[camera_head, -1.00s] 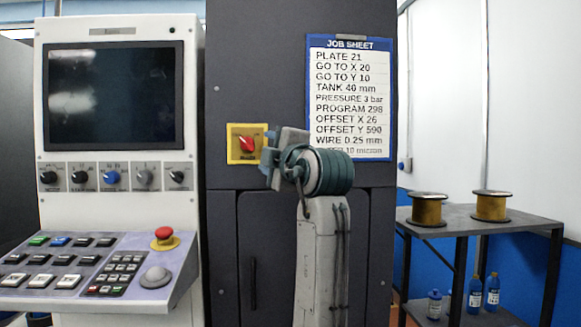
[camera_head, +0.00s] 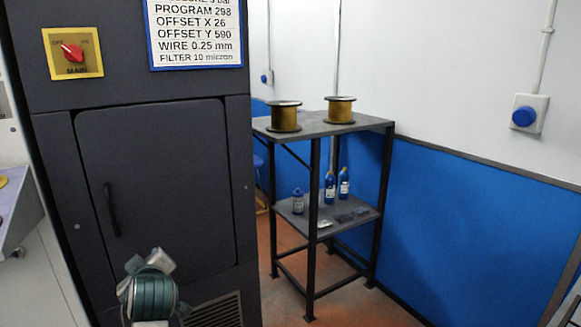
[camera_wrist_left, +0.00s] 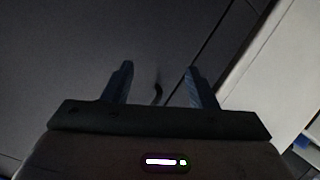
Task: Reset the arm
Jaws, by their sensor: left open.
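My left arm's teal wrist (camera_head: 150,293) shows low at the left in the head view, in front of the dark cabinet (camera_head: 165,160). Its fingers cannot be made out there. In the left wrist view my left gripper (camera_wrist_left: 158,70) has its two fingers apart with nothing between them, facing the dark cabinet front (camera_wrist_left: 60,50). The cabinet door's handle (camera_head: 111,209) is up and left of the wrist in the head view. The red main switch (camera_head: 72,52) on its yellow plate is well above the wrist. My right gripper is not in view.
A job sheet (camera_head: 196,60) hangs on the cabinet. To the right stands a metal shelf (camera_head: 365,124) with two wire spools (camera_head: 285,117) on top and several bottles (camera_head: 330,187) below. A console edge (camera_head: 18,215) shows at the left. Open floor (camera_head: 360,305) lies at lower right.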

